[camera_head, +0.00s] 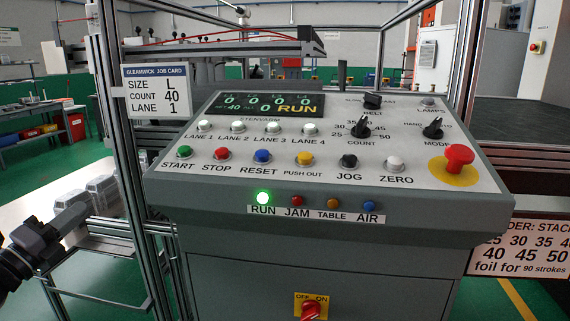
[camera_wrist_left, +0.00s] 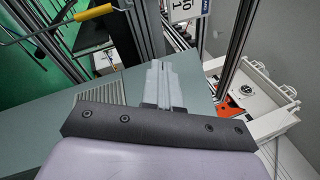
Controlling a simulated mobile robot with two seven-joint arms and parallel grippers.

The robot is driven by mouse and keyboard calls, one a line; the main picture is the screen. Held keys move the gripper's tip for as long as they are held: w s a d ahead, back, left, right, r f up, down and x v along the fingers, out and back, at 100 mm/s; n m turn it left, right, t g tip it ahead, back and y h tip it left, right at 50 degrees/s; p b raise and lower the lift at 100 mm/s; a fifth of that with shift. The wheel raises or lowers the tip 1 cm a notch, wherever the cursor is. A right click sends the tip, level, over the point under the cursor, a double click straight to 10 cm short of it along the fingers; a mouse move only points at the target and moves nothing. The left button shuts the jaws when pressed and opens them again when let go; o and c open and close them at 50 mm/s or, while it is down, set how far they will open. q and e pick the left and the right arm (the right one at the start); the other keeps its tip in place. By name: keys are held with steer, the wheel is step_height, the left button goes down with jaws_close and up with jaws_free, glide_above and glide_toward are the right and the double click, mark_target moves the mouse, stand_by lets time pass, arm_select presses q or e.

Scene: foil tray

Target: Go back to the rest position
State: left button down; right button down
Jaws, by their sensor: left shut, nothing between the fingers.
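My left gripper (camera_head: 78,212) is at the left edge in the head view, left of the control console and apart from it. Its fingers (camera_wrist_left: 163,82) are together in the wrist view, with nothing between them. My right gripper is in neither view. The grey control console (camera_head: 330,245) stands in the middle, with a row of coloured buttons and a red mushroom button (camera_head: 459,158). Its display (camera_head: 265,106) reads RUN, and the green RUN lamp (camera_head: 263,198) is lit.
A job card (camera_head: 158,91) reading size L, count 40, lane 1 hangs on the metal frame (camera_head: 112,130) beside my left gripper. Silvery tray-like shapes (camera_head: 100,188) lie on a pale surface behind the gripper. A foil sign (camera_head: 520,248) is at right.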

arm_select(q)
steer(key=a+f+n+g+y, duration=0.2)
steer(key=a+f+n+y, duration=0.3)
steer(key=n, duration=0.5)
steer(key=a+f+n+g+y, duration=0.25)
steer(key=a+n+y, duration=0.35)
steer(key=n, duration=0.4)
steer(key=s+d+f+g+h, duration=0.2)
steer(key=s+d+f+h, duration=0.15)
steer(key=d+f, duration=1)
steer(key=s+d+f+n+g+h, duration=0.1)
steer(key=s+d+f+h, duration=0.1)
steer(key=s+d+f, duration=0.5)
steer(key=s+d+f+n+g+h, duration=0.2)
steer(key=s+d+f, duration=0.6)
steer(key=s+d, duration=0.8)
steer(key=shift+d+f, duration=0.15)
steer(key=shift+d, duration=0.25)
